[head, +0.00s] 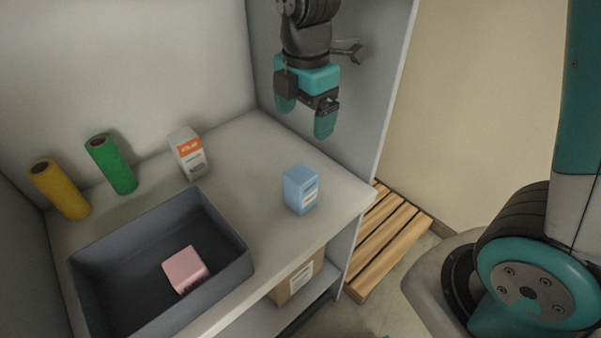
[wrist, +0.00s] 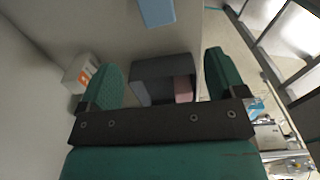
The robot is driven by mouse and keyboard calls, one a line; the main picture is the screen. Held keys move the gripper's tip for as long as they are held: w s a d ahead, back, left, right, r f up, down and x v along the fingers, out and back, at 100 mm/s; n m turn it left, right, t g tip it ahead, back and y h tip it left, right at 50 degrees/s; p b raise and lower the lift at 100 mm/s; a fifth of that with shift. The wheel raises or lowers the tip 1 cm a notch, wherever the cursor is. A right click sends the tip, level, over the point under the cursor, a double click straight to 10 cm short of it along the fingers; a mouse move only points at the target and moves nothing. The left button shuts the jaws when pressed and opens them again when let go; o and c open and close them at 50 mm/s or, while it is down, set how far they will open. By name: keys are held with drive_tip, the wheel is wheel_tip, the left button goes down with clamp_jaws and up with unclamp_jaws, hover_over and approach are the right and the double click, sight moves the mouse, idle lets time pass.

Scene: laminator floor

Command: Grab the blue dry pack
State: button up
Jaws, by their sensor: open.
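The blue dry pack (head: 300,189) is a small light-blue box with a white label, standing upright on the shelf to the right of the dark bin. In the wrist view the blue dry pack (wrist: 157,12) shows at the top edge, partly cut off, beyond the fingertips. My gripper (head: 304,118) is open and empty, with teal fingers, in the air above and behind the pack in the head view. My gripper (wrist: 168,75) also shows in the wrist view, its two green fingers spread apart.
A dark grey bin (head: 221,225) holds a pink pack (head: 185,269). A white-orange box (head: 188,153), a green roll (head: 112,163) and a yellow roll (head: 59,189) stand along the back. A cardboard box (head: 298,279) sits on the lower shelf. A side panel (head: 392,90) stands at right.

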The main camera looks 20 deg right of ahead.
sight(300, 173)
drive_tip(key=shift+n, duration=0.4)
drive_tip(key=f, duration=0.4)
drive_tip(key=f+p, duration=0.1)
drive_tip(key=f, duration=0.7)
drive_tip(key=shift+w+d, duration=0.1)
drive_tip(key=shift+w, duration=0.2)
drive_tip(key=shift+a+f+p, duration=0.15)
drive_tip(key=shift+f+p, duration=0.3)
drive_tip(key=shift+f, duration=0.9)
drive_tip(key=shift+a+f+p, duration=0.15)
drive_tip(key=shift+f+p, duration=0.3)
drive_tip(key=shift+f, duration=0.9)
drive_tip(key=c, duration=1.1)
drive_tip(key=shift+r, duration=0.2)
